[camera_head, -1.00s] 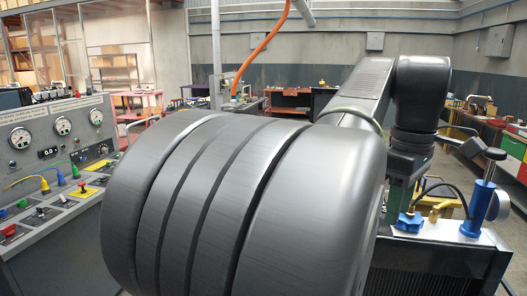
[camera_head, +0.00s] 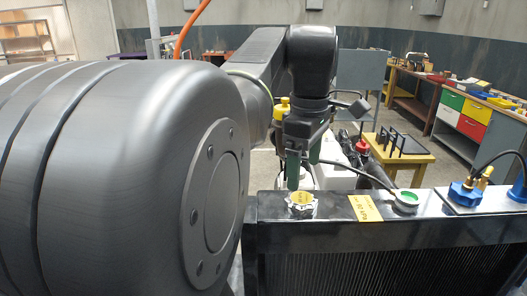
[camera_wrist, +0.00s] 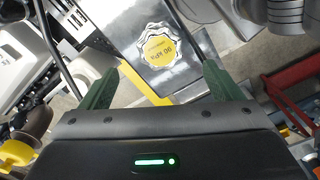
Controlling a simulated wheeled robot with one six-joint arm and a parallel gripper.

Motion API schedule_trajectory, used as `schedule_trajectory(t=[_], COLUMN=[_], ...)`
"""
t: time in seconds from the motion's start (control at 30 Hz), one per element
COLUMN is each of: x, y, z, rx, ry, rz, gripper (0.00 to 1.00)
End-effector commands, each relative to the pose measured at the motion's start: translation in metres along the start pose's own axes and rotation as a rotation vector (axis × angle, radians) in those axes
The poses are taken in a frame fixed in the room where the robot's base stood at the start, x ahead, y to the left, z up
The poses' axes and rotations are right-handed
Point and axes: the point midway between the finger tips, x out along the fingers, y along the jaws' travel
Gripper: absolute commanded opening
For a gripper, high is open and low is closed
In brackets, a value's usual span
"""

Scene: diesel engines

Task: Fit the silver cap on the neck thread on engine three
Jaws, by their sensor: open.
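The silver cap (camera_head: 303,205) has a scalloped rim and a yellow top label. It sits on the left end of the dark radiator's top (camera_head: 335,225). In the wrist view the cap (camera_wrist: 158,47) shows upper middle, with its printed yellow label facing the camera. My gripper (camera_head: 304,176) is above the cap, with its green fingers pointing down. In the wrist view the gripper (camera_wrist: 160,70) is open and empty, and the cap lies ahead between the lines of the fingers. I cannot tell whether a neck is under the cap.
A round green-and-white fitting (camera_head: 405,199) with a black cable sits to the right on the radiator top, beyond a yellow label (camera_head: 365,207). Blue and brass fittings (camera_head: 467,188) stand farther right. A yellow table (camera_head: 400,155) with black parts is behind.

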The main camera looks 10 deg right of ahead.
Motion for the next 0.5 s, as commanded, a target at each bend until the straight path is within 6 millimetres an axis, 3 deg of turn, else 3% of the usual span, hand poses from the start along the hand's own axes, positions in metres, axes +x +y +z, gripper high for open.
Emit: schedule_trajectory(t=[0.03,0.5], x=[0.011,0.051], y=[0.000,0.000], z=[0.000,0.000], rx=[0.000,0.000], ry=[0.000,0.000], rz=[0.000,0.000], gripper=[0.85,0.85])
